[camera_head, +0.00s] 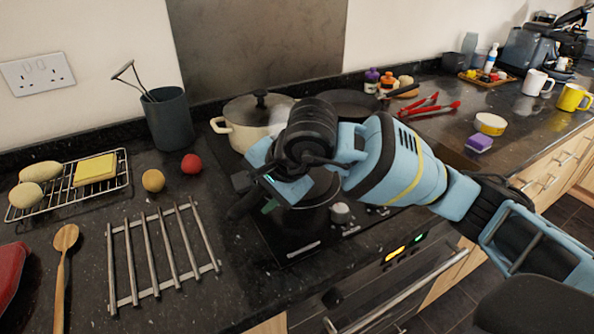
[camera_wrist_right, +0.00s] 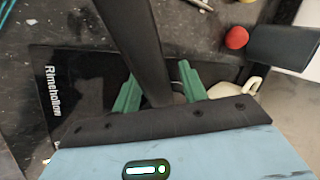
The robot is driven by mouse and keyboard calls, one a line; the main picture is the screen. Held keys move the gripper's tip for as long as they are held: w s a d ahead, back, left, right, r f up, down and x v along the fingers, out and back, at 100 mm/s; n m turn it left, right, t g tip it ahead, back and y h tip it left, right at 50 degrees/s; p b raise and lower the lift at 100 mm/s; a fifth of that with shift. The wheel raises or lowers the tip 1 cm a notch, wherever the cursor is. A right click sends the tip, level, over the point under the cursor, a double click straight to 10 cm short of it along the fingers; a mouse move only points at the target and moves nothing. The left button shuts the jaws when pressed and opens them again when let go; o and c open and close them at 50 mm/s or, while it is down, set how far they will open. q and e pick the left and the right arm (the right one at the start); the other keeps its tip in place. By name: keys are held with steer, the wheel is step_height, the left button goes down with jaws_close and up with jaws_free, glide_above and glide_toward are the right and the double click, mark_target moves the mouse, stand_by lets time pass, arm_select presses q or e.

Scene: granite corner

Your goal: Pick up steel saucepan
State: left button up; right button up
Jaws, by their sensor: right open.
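My right gripper (camera_head: 268,204) reaches over the hob from the right, pointing down. In the right wrist view its two green fingers (camera_wrist_right: 158,88) are open, one on each side of a long black handle (camera_wrist_right: 130,32). A gap shows beside the handle; I cannot tell whether either finger touches it. The handle's dark end shows left of the gripper in the head view (camera_head: 243,205). I take it to be the saucepan's handle. My left gripper is not in view.
A cream lidded pot (camera_head: 247,125) stands behind the gripper on the hob (camera_head: 290,248), with a black frying pan (camera_head: 350,103) to its right. A utensil pot (camera_head: 168,118), a red ball (camera_head: 191,163) and a metal rack (camera_head: 160,256) are to the left.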

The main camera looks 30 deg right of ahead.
jaws_close()
stand_by(1.4)
steer(key=shift+w+r, duration=0.1)
steer(key=shift+r, duration=0.1)
